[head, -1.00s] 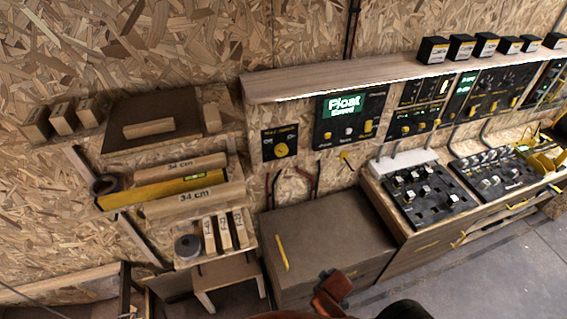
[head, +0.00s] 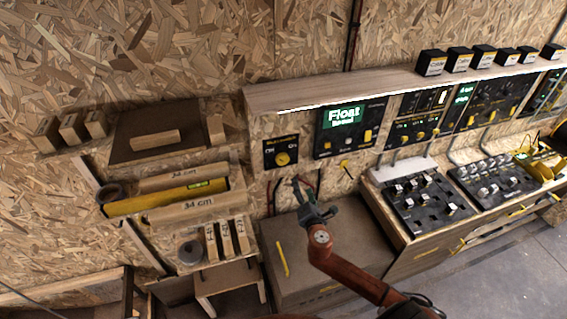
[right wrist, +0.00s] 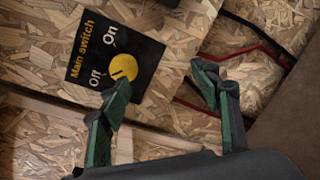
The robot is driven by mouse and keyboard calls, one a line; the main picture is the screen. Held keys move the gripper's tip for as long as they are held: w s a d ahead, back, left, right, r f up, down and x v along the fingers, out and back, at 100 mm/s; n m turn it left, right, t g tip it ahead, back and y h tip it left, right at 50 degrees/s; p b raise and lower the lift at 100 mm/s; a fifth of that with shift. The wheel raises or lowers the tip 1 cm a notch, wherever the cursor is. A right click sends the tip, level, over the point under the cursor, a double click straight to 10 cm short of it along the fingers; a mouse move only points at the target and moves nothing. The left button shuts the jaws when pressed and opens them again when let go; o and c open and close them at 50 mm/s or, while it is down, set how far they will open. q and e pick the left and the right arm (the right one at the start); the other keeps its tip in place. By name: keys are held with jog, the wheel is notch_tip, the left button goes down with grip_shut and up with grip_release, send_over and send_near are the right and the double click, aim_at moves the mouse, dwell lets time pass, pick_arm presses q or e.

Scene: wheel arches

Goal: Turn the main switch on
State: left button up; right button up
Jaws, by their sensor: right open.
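The main switch is a black panel with a round yellow knob, on the chipboard wall in the head view (head: 282,157). In the right wrist view its yellow knob (right wrist: 124,67) sits between the labels "On" and "Off" beside the words "Main switch". A dark notch on the knob is small, and I cannot tell which label it points to. My right gripper (head: 302,190) is below the panel, apart from it. In the right wrist view the right gripper (right wrist: 162,85) is open and empty, its two green fingers spread, the left one nearest the panel's lower edge. My left gripper is not in view.
A wooden shelf (head: 400,80) juts out above the panel. The "Float" display panel (head: 345,127) is to its right. A brown cabinet (head: 285,235) stands below. Racks with wooden blocks and a yellow level (head: 165,197) are at left. Red and black cables run along the wall below the switch.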

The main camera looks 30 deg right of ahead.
aim_at(284, 162)
jog(key=w+r+n+y, duration=0.1)
jog(key=w+n, duration=0.1)
jog(key=w, duration=0.2)
jog(key=w+r+n+t+y, duration=0.1)
jog(key=w+n, duration=0.2)
jog(key=w, duration=0.2)
jog(key=w+r+n+t, duration=0.1)
jog(key=w+n, duration=0.2)
jog(key=w, duration=0.1)
jog(key=shift+w+a+y, duration=0.25)
jog(key=shift+y, duration=0.15)
jog(key=c, duration=1.2)
